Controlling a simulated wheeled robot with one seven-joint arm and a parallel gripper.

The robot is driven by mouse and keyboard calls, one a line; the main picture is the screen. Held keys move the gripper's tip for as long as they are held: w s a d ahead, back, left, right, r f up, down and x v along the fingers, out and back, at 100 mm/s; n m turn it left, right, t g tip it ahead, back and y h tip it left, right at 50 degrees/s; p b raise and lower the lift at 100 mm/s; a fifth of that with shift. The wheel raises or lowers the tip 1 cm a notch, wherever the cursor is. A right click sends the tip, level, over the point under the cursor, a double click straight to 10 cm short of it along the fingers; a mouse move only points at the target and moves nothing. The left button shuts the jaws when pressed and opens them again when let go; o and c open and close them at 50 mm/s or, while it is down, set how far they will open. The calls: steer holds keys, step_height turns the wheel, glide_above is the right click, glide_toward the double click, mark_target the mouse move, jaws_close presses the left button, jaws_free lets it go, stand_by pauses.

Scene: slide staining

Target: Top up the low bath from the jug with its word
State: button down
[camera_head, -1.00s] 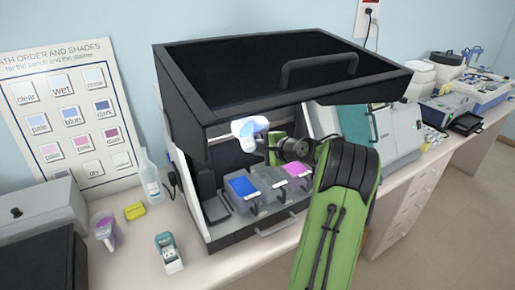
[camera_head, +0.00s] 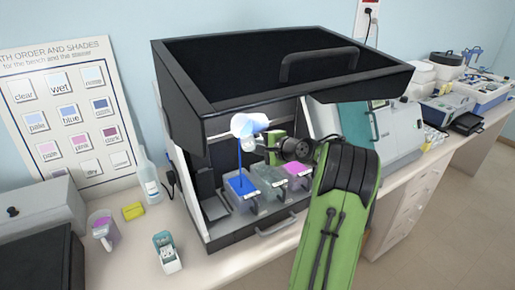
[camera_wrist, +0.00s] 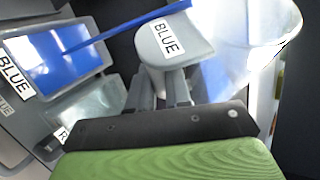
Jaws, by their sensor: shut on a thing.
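The jug (camera_head: 246,124) is pale and translucent, with blue liquid inside. It is tipped left above the blue bath (camera_head: 244,205), and a thin blue stream (camera_head: 239,165) falls from it into that bath. In the wrist view, the jug (camera_wrist: 235,35) has a BLUE tag on its handle (camera_wrist: 175,42), and the stream (camera_wrist: 125,24) crosses toward the bath, also labelled BLUE (camera_wrist: 14,72). My gripper (camera_head: 266,143) is shut on the jug's handle. A grey-looking bath (camera_head: 272,184) and a pink bath (camera_head: 298,170) stand to the right.
The baths stand in a dark hood (camera_head: 180,120) with a raised front and handle. A second jug with purple liquid (camera_head: 103,228), a yellow block (camera_head: 133,211), a bottle (camera_head: 149,180) and a small slide box (camera_head: 167,252) stand on the bench at left. A shade chart (camera_head: 70,120) leans behind.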

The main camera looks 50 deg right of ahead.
steer(key=shift+d+f+n+t+h+b, duration=0.2)
steer(key=shift+f+n+t+h+b, duration=0.15)
steer(key=shift+b, duration=1)
stand_by(0.3)
steer(key=shift+r+p, duration=0.2)
steer(key=shift+p, duration=0.15)
steer(key=shift+r+p, duration=0.25)
steer(key=shift+p, duration=0.6)
steer(key=shift+a+f, duration=0.1)
steer(key=shift+p, duration=0.35)
steer(key=p, duration=0.1)
steer(key=m+y+p, duration=0.1)
steer(key=p, duration=0.1)
steer(key=shift+a+r+m, duration=0.25)
steer(key=shift+r, duration=0.15)
steer(key=shift+s+a+r+m+g+y+p, duration=0.15)
steer(key=shift+m+g+y+p, duration=0.25)
steer(key=shift+p, duration=0.85)
steer(key=shift+f, duration=0.2)
